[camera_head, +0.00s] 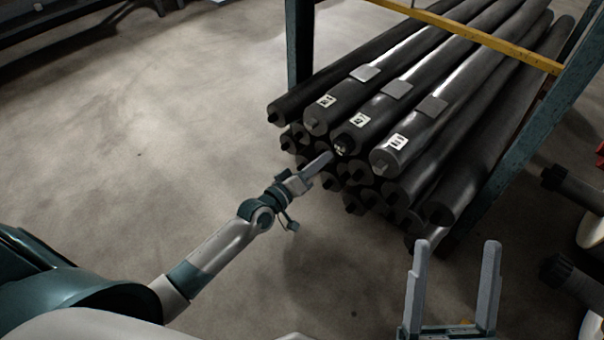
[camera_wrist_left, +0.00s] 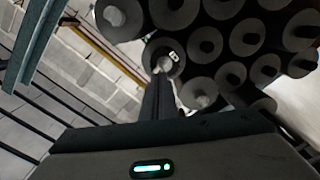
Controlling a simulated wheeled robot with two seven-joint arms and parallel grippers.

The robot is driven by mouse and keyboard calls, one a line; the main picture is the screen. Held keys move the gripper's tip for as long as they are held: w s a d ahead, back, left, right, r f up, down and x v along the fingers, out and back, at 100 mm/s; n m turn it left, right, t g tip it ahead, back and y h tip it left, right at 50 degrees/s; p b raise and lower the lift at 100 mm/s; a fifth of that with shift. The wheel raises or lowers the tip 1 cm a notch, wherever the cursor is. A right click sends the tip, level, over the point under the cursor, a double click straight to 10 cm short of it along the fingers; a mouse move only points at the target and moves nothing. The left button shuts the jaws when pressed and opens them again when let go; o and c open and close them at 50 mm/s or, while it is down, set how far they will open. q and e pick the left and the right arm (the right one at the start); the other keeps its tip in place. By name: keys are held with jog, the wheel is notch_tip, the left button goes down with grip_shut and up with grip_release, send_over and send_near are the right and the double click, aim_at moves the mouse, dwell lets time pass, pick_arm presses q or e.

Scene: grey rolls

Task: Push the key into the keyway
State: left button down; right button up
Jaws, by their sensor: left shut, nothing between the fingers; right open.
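My left gripper (camera_head: 328,158) is shut and empty, its tips at the end of the middle labelled roll (camera_head: 372,122). In the left wrist view its closed fingers (camera_wrist_left: 162,78) point at the core of a roll end with a small pale tag (camera_wrist_left: 175,54). I cannot tell whether the tips touch it. A small bright spot shows on that end in the head view, but the key and the keyway are too small to make out. My right gripper (camera_head: 457,248) is open and empty at the lower right, fingers pointing up.
Several dark rolls are stacked in a rack with a teal post (camera_head: 299,42) and a yellow bar (camera_head: 470,35). Two other labelled rolls, left (camera_head: 345,93) and right (camera_head: 418,129), flank the middle one. More rolls (camera_head: 575,187) lie at the right. Concrete floor (camera_head: 150,130) is clear at left.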

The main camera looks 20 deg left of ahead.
jog(key=shift+f, duration=0.1)
pick_arm(q)
jog(key=p+v, duration=0.2)
jog(key=v, duration=1.5)
jog(key=shift+s, duration=0.2)
pick_arm(e)
notch_tip(320, 180, down, 7)
jog(key=w+a+g+h, duration=0.1)
jog(key=w+a+g, duration=0.1)
jog(key=g, duration=0.2)
jog(key=shift+f+g, duration=0.15)
jog(key=shift+g, duration=0.15)
pick_arm(q)
jog(key=shift+a, duration=0.1)
